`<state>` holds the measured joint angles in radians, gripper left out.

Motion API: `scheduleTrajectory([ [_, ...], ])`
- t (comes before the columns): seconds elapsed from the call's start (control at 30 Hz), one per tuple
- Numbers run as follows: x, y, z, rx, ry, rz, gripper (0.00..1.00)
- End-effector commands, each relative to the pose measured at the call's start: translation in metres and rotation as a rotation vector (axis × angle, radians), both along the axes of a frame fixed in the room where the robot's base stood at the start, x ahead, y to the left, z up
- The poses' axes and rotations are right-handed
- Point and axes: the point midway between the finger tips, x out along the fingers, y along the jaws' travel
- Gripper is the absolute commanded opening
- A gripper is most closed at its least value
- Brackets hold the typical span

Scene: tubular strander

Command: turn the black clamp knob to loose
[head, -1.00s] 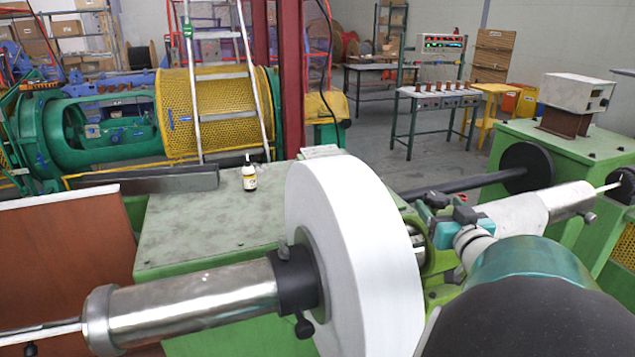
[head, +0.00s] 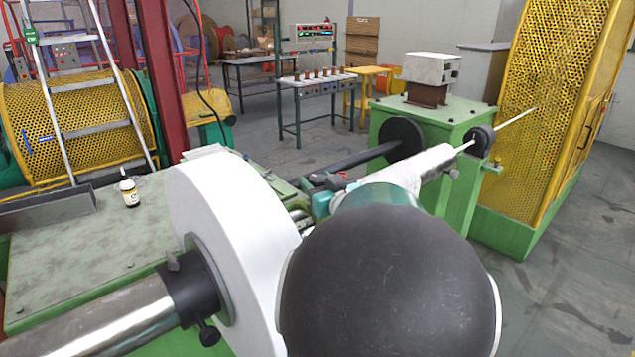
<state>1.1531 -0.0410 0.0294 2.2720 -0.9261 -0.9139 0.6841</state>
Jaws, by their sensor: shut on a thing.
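My gripper (head: 318,184), teal with dark jaws, is small and partly hidden behind the large dark round part of my arm. It is just right of the big white roll, at the green machine (head: 92,235). Its jaws are shut on a small black part there, which I take to be the black clamp knob; the grip itself is mostly hidden. Which way the knob is turned cannot be seen. On the near side of the roll, a black collar (head: 190,291) on a steel shaft carries a dark screw knob (head: 209,334), apart from my gripper.
The white roll (head: 215,240) stands close on the left. A small bottle (head: 129,190) stands on the green top. A steel tube (head: 412,170) and a black bar (head: 365,155) run towards a green cabinet (head: 432,115). Open floor lies at right, beside a yellow mesh guard (head: 540,120).

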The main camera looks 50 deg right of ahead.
Motion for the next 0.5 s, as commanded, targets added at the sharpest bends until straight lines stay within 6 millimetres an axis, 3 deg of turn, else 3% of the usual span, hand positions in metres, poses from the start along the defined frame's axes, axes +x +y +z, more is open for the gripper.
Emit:
scheduleTrajectory([
  [0.5,0.0014,-0.0013,0.0009,-0.003,-0.002,0.267,0.25],
])
